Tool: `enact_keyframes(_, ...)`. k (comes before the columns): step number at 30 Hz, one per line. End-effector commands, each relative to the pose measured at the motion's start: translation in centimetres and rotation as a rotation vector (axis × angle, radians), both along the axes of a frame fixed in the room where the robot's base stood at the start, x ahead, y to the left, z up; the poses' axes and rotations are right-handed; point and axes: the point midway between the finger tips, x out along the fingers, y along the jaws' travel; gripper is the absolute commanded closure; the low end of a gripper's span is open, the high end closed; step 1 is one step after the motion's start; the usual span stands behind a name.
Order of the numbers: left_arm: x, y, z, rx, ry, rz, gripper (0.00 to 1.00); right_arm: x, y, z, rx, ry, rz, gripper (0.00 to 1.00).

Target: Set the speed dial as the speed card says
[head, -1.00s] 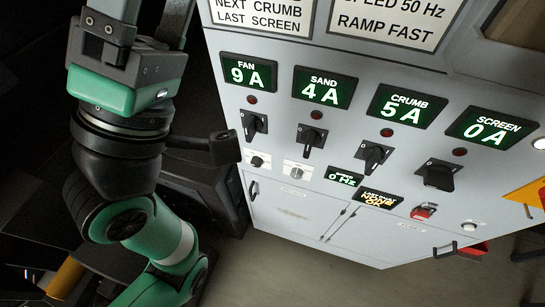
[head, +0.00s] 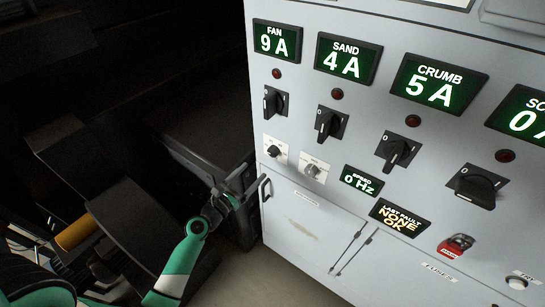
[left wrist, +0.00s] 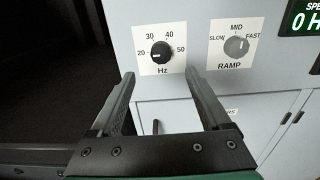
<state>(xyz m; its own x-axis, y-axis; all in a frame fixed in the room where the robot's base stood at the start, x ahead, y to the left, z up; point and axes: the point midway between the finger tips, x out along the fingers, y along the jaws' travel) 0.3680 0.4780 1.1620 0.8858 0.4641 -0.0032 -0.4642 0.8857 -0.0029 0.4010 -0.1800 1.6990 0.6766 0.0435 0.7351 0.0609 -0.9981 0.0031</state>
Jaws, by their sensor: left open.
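The speed dial (head: 274,151) is a small black knob on a white plate marked 20 to 50 Hz, low at the cabinet's left edge. In the left wrist view the dial (left wrist: 161,52) sits just beyond and between my fingertips; its pointer seems to face left, near 20. My left gripper (left wrist: 160,78) is open and empty, apart from the dial. In the head view the left gripper (head: 244,184) is below and left of it. The speed display (head: 360,182) reads 0 Hz. The speed card's text is out of view now; earlier it read SPEED 50 Hz, RAMP FAST. My right gripper is not in view.
The RAMP dial (left wrist: 236,47) is close to the right of the speed dial. Rotary switches (head: 330,123) stand above. A door handle (head: 264,188) sticks out below the dials, near the left gripper. A dark gap lies left of the cabinet.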

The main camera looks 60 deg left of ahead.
Motion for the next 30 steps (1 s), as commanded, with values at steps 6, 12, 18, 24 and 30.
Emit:
enact_keyframes(6,4.1,2.1,0.2,0.005,-0.003,-0.003,0.19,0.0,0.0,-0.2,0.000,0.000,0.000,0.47)
enact_keyframes(12,7.8,3.9,0.0,0.005,-0.002,-0.003,0.19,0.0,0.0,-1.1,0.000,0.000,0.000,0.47)
enact_keyframes(18,9.4,4.8,0.1,0.004,-0.001,-0.002,0.19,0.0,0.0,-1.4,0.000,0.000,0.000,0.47)
enact_keyframes(24,9.5,4.9,0.2,0.004,-0.001,-0.001,0.19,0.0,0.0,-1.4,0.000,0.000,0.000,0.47)
enact_keyframes(30,9.5,4.9,0.2,0.004,-0.001,-0.002,0.46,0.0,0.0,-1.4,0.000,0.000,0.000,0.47)
